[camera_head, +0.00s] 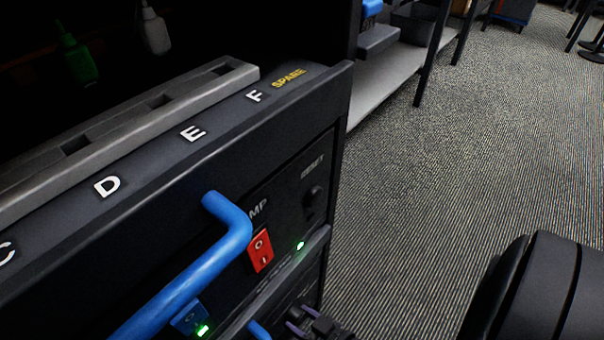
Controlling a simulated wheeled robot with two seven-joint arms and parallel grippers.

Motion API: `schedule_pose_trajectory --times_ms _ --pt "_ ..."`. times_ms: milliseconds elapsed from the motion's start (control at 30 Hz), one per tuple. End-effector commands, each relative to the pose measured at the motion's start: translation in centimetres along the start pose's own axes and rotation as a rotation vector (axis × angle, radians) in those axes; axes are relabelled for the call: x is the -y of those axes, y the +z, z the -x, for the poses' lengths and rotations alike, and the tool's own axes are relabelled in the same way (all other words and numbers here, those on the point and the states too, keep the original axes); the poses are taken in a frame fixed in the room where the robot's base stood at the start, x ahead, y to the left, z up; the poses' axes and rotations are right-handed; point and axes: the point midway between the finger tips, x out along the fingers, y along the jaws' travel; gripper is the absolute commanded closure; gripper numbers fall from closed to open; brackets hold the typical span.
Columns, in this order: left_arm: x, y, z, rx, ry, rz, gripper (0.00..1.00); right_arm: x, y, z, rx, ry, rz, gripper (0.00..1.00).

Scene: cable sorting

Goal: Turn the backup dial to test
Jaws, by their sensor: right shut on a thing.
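My right gripper (318,325) shows in part at the bottom edge, dark with purple bits, at the face of the lower unit. It is shut on what seems to be the backup dial. The dial itself is hidden by the gripper or cut off by the frame, so its setting cannot be read. My right arm fills the bottom right corner. My left gripper is not in view.
The upper unit has a blue handle (198,268), a red rocker switch (260,250) and a black RESET knob (312,197). Its top edge carries letters and a grey slotted strip (130,122). Green lights glow below. Open carpet (420,160) lies to the right, with shelving behind.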

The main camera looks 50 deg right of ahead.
Motion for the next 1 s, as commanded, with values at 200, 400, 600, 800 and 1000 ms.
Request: schedule_pose_trajectory --times_ms 200,400,600,800,1000 --pt "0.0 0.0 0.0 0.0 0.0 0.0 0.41 0.0 0.1 0.0 0.002 0.001 0.0 0.99" --pt "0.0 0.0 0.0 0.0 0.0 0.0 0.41 0.0 0.0 0.0 0.001 0.001 -0.001 0.17" --pt "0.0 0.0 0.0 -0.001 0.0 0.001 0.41 0.0 0.0 0.0 0.001 0.0 0.0 0.05" --pt "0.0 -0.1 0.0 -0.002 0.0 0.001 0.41 0.0 0.0 0.0 0.0 0.0 0.0 0.05" --pt "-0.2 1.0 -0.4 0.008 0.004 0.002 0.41 0.0 -0.1 0.9 0.001 0.0 0.0 0.05"
